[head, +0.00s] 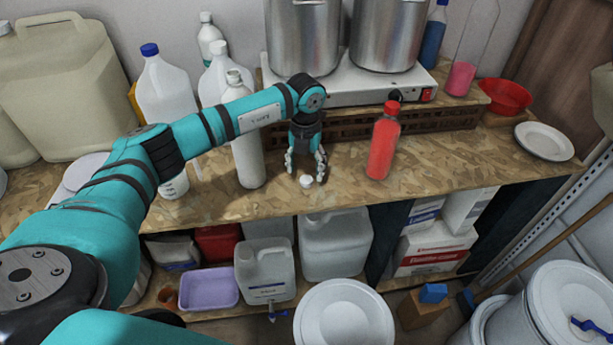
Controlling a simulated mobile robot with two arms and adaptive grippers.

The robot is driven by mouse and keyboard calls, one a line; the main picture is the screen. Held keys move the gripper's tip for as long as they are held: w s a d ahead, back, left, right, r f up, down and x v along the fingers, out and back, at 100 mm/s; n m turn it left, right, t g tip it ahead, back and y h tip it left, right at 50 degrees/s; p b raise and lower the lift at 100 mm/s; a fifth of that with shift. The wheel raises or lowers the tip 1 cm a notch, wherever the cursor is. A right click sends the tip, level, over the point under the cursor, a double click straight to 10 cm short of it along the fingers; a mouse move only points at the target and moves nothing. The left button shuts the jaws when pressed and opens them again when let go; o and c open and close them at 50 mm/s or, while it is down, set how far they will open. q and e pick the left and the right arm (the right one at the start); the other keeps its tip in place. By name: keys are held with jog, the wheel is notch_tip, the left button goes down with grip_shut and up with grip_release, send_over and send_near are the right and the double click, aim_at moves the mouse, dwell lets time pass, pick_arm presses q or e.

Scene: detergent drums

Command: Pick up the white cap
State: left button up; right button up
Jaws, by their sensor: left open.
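The white cap (306,181) is a small white disc lying on the wooden worktop (440,168) near its front edge. My left gripper (306,169) points down just above and behind the cap. Its fingers are spread, one to each side of the cap in the picture, and nothing is held between them. I cannot tell how far the fingertips are above the worktop. My right gripper is not in the head view.
A red bottle (383,145) stands right of my gripper and a white bottle (247,160) stands left. Behind is a hotplate (385,85) bearing steel pots (303,38). A white plate (544,141) lies at right. White drums (344,320) stand below in front.

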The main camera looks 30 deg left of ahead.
aim_at(306, 179)
pick_arm(q)
jog(key=shift+d+f+p, duration=0.1)
jog(key=shift+f+p, duration=0.45)
jog(key=shift+f, duration=1.25)
jog(key=c, duration=0.7)
